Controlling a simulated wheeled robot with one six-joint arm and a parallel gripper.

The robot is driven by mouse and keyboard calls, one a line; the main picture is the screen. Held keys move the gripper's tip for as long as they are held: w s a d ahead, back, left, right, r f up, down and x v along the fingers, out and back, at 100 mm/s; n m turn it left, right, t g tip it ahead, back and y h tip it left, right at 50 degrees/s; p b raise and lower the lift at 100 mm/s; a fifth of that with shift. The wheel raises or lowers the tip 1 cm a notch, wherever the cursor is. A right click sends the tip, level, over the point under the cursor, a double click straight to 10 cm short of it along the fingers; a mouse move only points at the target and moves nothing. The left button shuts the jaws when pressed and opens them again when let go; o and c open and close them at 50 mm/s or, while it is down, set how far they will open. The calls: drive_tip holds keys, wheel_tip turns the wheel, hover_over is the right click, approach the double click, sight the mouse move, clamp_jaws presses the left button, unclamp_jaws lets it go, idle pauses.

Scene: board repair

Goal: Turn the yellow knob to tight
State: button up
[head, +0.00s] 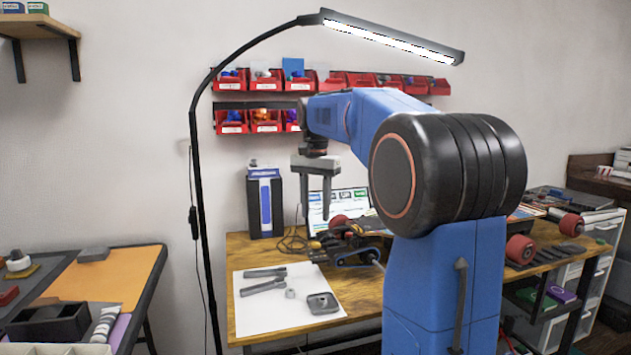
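My gripper (315,214) points straight down above the back of the wooden table (250,252). Its two fingers are apart with nothing between them. A dark mechanical assembly (352,254) with red wheels (338,222) stands on the table below and to the right of the gripper. Small yellowish spots show on this assembly, but I cannot make out clearly which is the yellow knob or how it is set. My arm hides the table to the right of the assembly.
A lamp pole (199,200) rises left of the table. Red bins (267,121) hang on the wall.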

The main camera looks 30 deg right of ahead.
wheel_tip(320, 180, up, 8)
drive_tip(key=shift+r, duration=0.2)
idle(0.6)
